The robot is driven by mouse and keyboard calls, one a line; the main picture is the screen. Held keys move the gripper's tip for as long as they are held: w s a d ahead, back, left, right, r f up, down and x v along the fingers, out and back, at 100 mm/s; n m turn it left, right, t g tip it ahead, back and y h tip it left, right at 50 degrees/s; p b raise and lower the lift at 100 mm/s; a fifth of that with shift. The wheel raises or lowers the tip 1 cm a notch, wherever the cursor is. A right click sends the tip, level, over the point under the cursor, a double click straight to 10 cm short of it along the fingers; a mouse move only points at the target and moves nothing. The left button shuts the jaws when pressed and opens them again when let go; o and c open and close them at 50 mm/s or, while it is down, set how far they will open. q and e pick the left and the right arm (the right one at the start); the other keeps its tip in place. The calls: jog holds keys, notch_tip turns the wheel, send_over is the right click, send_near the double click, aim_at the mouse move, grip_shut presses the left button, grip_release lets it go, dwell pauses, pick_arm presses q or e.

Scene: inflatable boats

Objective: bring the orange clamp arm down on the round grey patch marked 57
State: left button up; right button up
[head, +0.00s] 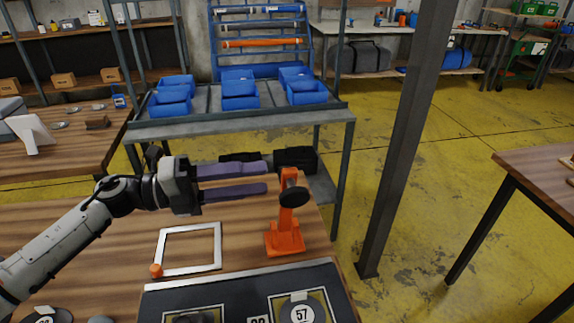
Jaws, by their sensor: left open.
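The orange clamp (286,220) stands on the wooden table, its arm raised upright with a black round pad (294,196) near the top. The round grey patch marked 57 (302,314) lies on the dark board (240,284) in front of the clamp, partly cut off by the bottom edge. My left gripper (266,178) is open, its two purple fingers pointing right, just left of the clamp's top. I see nothing between the fingers, and cannot tell whether they touch the clamp. My right gripper is not in view.
A white square frame (189,270) with an orange knob (156,271) lies left of the clamp. A grey post (404,140) stands to the right. Behind the table is a rack with blue bins (240,95). A second table (540,170) is at the right.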

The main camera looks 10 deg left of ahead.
aim_at(281, 176)
pick_arm(q)
jog(key=p+x, duration=0.1)
jog(key=x, duration=0.5)
jog(key=shift+w+d, duration=0.15)
jog(key=shift+d, duration=0.25)
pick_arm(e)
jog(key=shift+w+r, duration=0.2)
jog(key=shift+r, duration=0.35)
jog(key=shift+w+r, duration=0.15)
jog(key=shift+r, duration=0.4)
pick_arm(q)
grip_shut()
